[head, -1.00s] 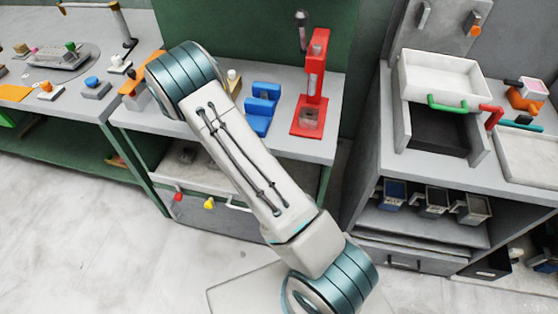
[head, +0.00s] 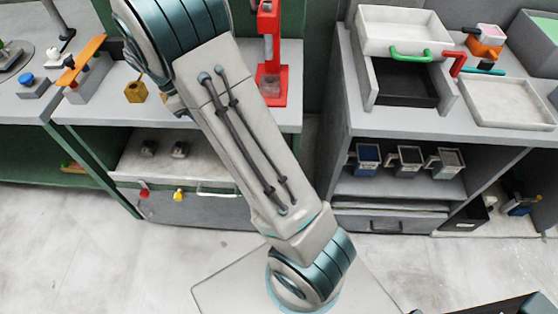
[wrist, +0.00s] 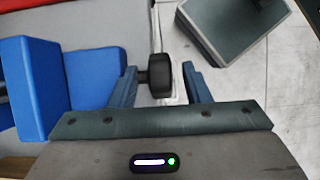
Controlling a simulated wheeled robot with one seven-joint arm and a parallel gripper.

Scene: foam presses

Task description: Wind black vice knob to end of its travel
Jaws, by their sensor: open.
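The blue vice (wrist: 30,88) fills the left of the wrist view, with its blue jaw blocks on a grey surface. Its black knob (wrist: 161,76) sticks out to the right on a short dark shaft. My gripper (wrist: 162,85) is open, with one finger on each side of the knob; contact is not visible. In the head view my arm covers the vice, the knob and my gripper.
A red press (head: 271,55) stands on the bench, right of my arm. A bench with a white tray (head: 403,30) and an open dark drawer (head: 405,84) is at the right.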

